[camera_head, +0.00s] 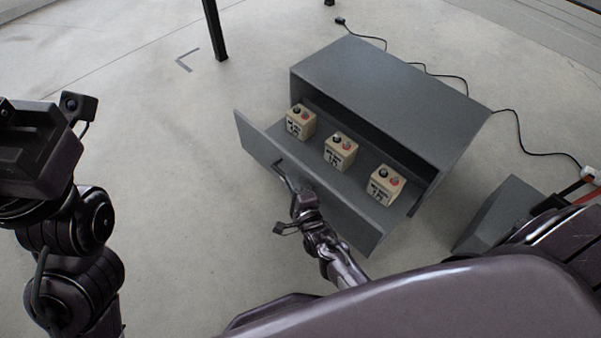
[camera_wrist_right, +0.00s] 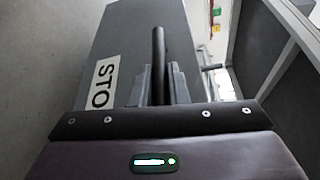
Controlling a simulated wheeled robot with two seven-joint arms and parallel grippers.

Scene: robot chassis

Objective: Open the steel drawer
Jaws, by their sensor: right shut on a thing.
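The steel drawer (camera_head: 345,192) is pulled well out of the grey steel cabinet (camera_head: 390,85) on the floor. Its inside and contents show from above. My right gripper (camera_head: 297,192) is at the drawer's front panel, shut on the dark bar handle (camera_head: 284,176). In the right wrist view the handle (camera_wrist_right: 159,50) runs between the two grey fingers (camera_wrist_right: 162,85), beside the drawer front (camera_wrist_right: 135,35) with a white label. The left arm is raised at the left of the head view; its boxy end (camera_head: 42,150) shows, but its fingers cannot be made out.
A grey slanted block (camera_head: 495,215) stands right of the drawer. A black cable (camera_head: 530,147) lies behind. Floor left of the drawer is clear.

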